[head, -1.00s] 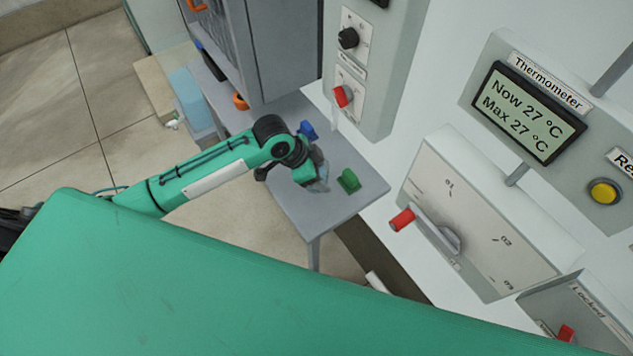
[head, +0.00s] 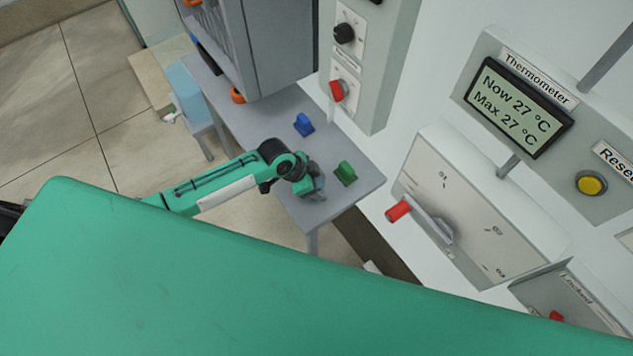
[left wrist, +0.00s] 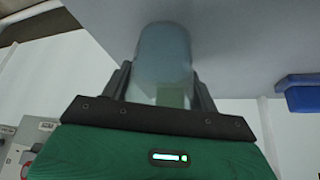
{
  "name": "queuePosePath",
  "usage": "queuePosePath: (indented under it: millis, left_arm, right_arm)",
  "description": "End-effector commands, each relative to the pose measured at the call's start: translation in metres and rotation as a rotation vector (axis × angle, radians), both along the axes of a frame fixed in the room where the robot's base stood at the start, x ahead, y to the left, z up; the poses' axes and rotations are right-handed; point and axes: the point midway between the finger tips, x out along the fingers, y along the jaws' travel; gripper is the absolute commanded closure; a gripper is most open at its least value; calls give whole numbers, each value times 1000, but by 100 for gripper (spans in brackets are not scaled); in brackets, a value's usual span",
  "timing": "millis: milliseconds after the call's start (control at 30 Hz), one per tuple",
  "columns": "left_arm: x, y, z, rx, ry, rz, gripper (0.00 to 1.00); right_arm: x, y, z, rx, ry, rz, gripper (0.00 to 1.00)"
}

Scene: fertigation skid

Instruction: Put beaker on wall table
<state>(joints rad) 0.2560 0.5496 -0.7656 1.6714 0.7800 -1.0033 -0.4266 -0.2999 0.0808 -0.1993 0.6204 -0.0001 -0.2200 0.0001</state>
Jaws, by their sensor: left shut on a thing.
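The beaker (left wrist: 163,60) is clear, bluish glass. In the left wrist view it stands between the two dark fingers of my left gripper (left wrist: 160,85), which is shut on it. In the head view my left gripper (head: 314,187) is at the front end of the grey wall table (head: 335,148), left of a green block. The beaker is mostly hidden there, with a small bluish part showing. I cannot tell whether the beaker touches the tabletop. My right gripper is not in view.
A green block (head: 345,173) stands close to the right of my left gripper. A blue block (head: 303,125) stands farther back on the table. An orange object (head: 237,96) is near the cabinet. A red-handled lever (head: 398,211) juts from the wall panel. Tabletop around the blocks is bare.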

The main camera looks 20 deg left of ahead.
Motion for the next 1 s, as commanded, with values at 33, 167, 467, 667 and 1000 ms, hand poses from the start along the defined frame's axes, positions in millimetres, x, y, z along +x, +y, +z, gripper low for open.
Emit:
queuePosePath:
  millis: [33,167,467,667,1000]
  left_arm:
    - [0,0,-3,0,0,0,69]
    - [0,0,-1,0,0,0,18]
    - [0,0,1,0,0,0,18]
    - [-4,9,17,0,-3,-1,18]
    - [-21,38,75,2,-3,-2,18]
  right_arm:
    - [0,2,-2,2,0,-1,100]
    - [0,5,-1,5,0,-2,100]
    - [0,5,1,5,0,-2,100]
    - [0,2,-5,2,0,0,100]
    - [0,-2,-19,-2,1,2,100]
